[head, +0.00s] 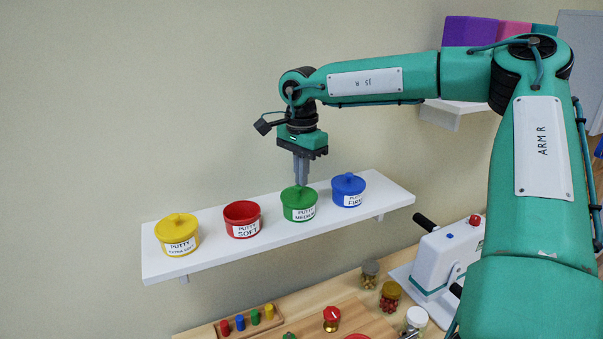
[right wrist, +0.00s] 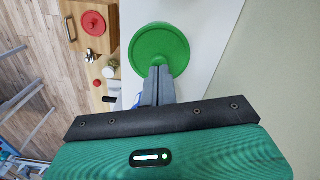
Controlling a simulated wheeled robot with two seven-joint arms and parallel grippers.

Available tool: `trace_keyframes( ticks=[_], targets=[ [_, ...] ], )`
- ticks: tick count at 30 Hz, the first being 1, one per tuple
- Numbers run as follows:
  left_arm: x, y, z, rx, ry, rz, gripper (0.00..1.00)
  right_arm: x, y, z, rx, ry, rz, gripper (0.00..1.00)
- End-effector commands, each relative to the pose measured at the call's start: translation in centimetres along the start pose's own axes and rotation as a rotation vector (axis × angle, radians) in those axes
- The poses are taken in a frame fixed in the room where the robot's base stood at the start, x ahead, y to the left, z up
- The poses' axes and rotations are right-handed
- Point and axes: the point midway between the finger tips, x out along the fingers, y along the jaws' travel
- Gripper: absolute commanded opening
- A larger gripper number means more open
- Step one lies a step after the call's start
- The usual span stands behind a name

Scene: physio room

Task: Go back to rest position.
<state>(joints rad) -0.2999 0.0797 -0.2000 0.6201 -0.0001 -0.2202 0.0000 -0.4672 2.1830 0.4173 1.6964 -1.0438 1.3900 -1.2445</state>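The green lidded pot (head: 299,207), labelled PUTTY MEDIUM, stands upright on the white wall shelf (head: 215,256). My right gripper (head: 301,183) points straight down over it, fingertips at the lid knob. In the right wrist view the fingers (right wrist: 157,78) are close together at the knob of the green lid (right wrist: 150,45) and look shut on it. The lid appears seated on the pot. My left gripper is not in view.
On the shelf stand a yellow lidded pot (head: 177,234), an open red pot (head: 242,219) and a blue lidded pot (head: 348,189). Below are a wooden table with jars (head: 390,294), a peg board (head: 247,322) and a white device (head: 448,258). A red lid (right wrist: 94,23) lies on a board.

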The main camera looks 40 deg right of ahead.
Motion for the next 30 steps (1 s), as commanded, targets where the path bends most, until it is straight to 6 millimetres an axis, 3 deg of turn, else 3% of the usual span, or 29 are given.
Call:
trace_keyframes(
  ticks=[30],
  targets=[
    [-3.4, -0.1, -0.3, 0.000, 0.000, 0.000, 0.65, -5.7, 0.0, 0.0, 0.000, 0.001, -0.001, 0.00]
  ],
)
